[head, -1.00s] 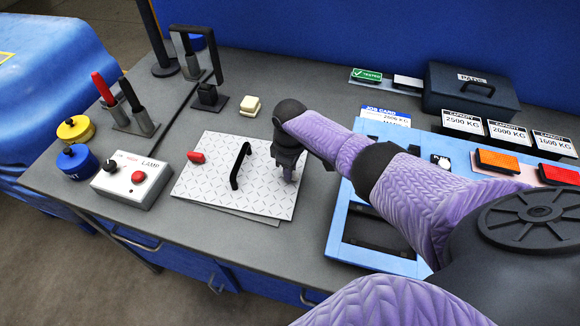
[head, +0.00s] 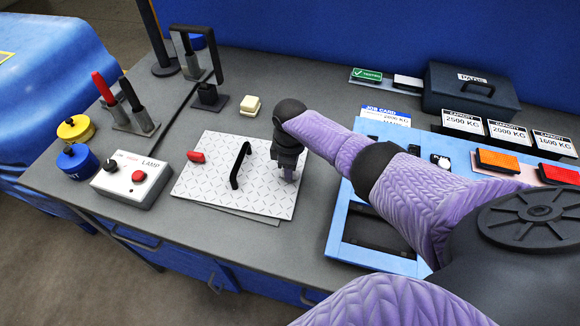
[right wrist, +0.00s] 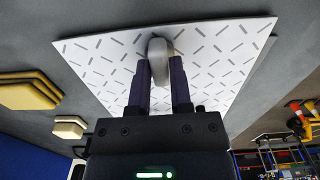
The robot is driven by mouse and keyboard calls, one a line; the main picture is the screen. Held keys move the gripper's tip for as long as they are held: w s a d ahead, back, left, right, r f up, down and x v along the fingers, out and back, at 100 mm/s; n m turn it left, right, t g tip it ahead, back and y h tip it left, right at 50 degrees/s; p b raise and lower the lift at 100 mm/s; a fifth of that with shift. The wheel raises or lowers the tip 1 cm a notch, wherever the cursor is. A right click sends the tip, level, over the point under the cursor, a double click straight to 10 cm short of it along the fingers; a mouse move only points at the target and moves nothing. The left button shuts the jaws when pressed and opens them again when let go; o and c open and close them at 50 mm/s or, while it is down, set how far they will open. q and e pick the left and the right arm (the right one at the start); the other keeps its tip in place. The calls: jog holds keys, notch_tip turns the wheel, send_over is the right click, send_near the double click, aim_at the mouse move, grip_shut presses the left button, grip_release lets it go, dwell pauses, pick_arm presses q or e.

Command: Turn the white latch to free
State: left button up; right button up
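A white patterned plate (head: 215,180) lies on the grey bench, with a black handle (head: 236,168) across its middle and a red latch (head: 196,157) at its left edge. My right gripper (head: 288,174) points down over the plate's right side and hides the white latch in the head view. In the right wrist view the white latch (right wrist: 160,62) stands between the fingertips of my right gripper (right wrist: 161,78), which look closed against its two sides. The plate (right wrist: 210,62) spreads behind it. My left gripper is out of view.
A lamp box (head: 130,180) with a red button stands left of the plate. A cream block (head: 250,105) and a black frame stand behind it. A blue tray (head: 337,232) lies to the right, under my arm. Yellow (head: 75,128) and blue (head: 76,160) weights sit at far left.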

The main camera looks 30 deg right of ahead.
jog(key=o, duration=0.4)
jog(key=shift+r, duration=0.1)
notch_tip(320, 180, up, 9)
jog(key=p, duration=0.4)
jog(key=shift+r, duration=0.35)
